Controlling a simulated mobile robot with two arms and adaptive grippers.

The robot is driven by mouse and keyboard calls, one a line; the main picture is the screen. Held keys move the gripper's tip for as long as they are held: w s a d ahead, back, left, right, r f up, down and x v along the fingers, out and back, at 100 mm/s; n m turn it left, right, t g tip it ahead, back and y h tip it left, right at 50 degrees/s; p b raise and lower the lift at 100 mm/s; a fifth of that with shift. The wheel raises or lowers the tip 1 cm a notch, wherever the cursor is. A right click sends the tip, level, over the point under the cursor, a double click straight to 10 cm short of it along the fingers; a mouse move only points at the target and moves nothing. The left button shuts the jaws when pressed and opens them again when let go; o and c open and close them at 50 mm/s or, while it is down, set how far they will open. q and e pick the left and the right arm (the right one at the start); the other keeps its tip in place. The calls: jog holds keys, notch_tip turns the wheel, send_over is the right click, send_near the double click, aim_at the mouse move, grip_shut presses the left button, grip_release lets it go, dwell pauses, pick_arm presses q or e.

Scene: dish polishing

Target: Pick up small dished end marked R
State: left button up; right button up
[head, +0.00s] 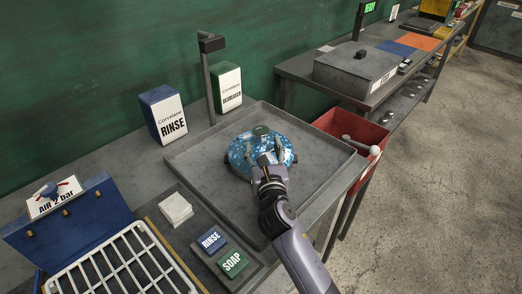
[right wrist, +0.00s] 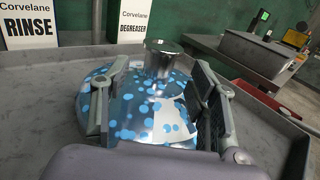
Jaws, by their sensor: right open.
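The dished end (head: 238,155) is a shiny dome covered in light blue spots, with a short metal stub on its top. It sits in the grey tray (head: 205,178), and no letter R is readable on it. My right gripper (head: 265,151) reaches over the near side of the dome. In the right wrist view my right gripper (right wrist: 157,88) is open, with one finger on each side of the dome (right wrist: 150,115). Whether the fingers touch it I cannot tell. My left gripper is not in view.
Rinse (head: 163,114) and degreaser (head: 227,87) boxes stand behind the tray beside a dark post. A red bin (head: 341,126) is at its right. A white rack (head: 122,265), blue case (head: 60,235) and rinse and soap pads (head: 222,252) lie at front left.

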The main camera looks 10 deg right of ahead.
aim_at(261, 138)
jog(key=w, duration=0.4)
jog(key=shift+w+d+r, duration=0.15)
jog(key=shift+w+d, duration=0.05)
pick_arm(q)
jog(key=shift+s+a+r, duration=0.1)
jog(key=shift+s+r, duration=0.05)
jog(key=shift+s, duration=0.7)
pick_arm(e)
jog(key=shift+c, duration=0.3)
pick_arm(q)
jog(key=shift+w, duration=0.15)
pick_arm(e)
grip_shut()
jog(key=shift+a+r, duration=0.1)
jog(key=shift+r, duration=0.1)
